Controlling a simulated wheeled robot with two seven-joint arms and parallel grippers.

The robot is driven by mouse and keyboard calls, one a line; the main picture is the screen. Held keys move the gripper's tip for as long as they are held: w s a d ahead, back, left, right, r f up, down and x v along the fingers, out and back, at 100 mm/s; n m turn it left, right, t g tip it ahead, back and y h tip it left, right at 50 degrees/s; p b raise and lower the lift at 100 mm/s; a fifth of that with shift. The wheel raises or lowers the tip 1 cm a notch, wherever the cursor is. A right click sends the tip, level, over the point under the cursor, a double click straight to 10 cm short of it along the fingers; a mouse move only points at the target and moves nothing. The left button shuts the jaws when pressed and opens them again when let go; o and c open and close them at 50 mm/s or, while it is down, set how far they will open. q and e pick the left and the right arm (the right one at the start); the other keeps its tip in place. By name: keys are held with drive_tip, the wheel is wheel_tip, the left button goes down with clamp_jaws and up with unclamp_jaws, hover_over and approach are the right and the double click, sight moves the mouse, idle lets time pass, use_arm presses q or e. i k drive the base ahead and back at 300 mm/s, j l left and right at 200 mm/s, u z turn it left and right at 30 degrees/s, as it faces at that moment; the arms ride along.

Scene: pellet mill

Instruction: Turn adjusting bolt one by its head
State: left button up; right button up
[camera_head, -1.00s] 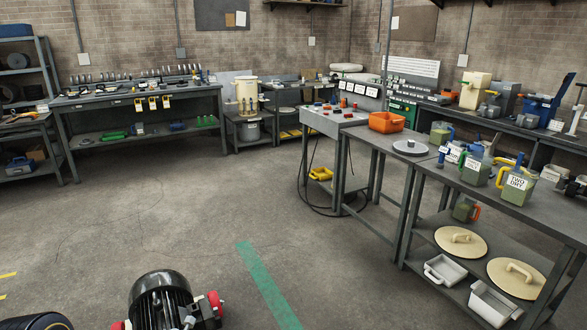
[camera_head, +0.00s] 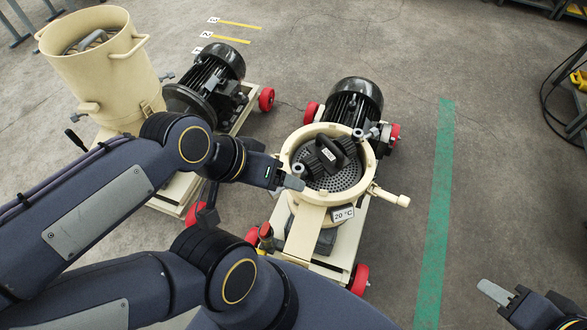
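Two grey bolts with round heads rise from the cream ring of the pellet mill (camera_head: 287,150). One bolt (camera_head: 300,170) is at the ring's left front, the other bolt (camera_head: 358,134) at its right back. I cannot tell which is adjusting bolt one. Inside lie a perforated die plate (camera_head: 342,178) and a black roller assembly (camera_head: 330,154). My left gripper (camera_head: 292,183) reaches in from the left, its fingertip close to the left bolt; contact is unclear. My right gripper (camera_head: 493,292) is at the lower right, away from the mill, only partly shown. Neither gripper's opening can be judged.
A black motor (camera_head: 356,101) sits behind the ring on the red-wheeled base. A second machine with a cream hopper (camera_head: 104,70) and motor (camera_head: 213,75) stands left. Floor beside the green stripe (camera_head: 438,190) is clear.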

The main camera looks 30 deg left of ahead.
sight(373, 133)
drive_tip(key=u, duration=0.8)
drive_tip(key=k+l+u, duration=0.2)
drive_tip(key=l, duration=0.35)
drive_tip(key=k+l+u, duration=0.15)
drive_tip(key=k+l, duration=0.25)
drive_tip(key=k+l+u, duration=0.2)
drive_tip(key=k+l, duration=0.15)
drive_tip(key=l, duration=0.2)
drive_tip(key=l+u, duration=0.35)
drive_tip(key=l, duration=0.5)
drive_tip(key=k+l+u, duration=0.1)
drive_tip(key=l+u, duration=0.25)
drive_tip(key=l, duration=0.45)
drive_tip(key=i+l+u, duration=0.2)
drive_tip(key=l, duration=0.25)
drive_tip(key=i+l+u, duration=0.2)
drive_tip(key=l, duration=0.25)
drive_tip(key=l+u, duration=0.15)
drive_tip(key=l, duration=0.35)
drive_tip(key=i+l+u, duration=0.2)
drive_tip(key=l, duration=0.3)
drive_tip(key=i+l, duration=0.15)
drive_tip(key=l, duration=0.15)
drive_tip(key=i+l+u, duration=0.15)
drive_tip(key=l, duration=0.15)
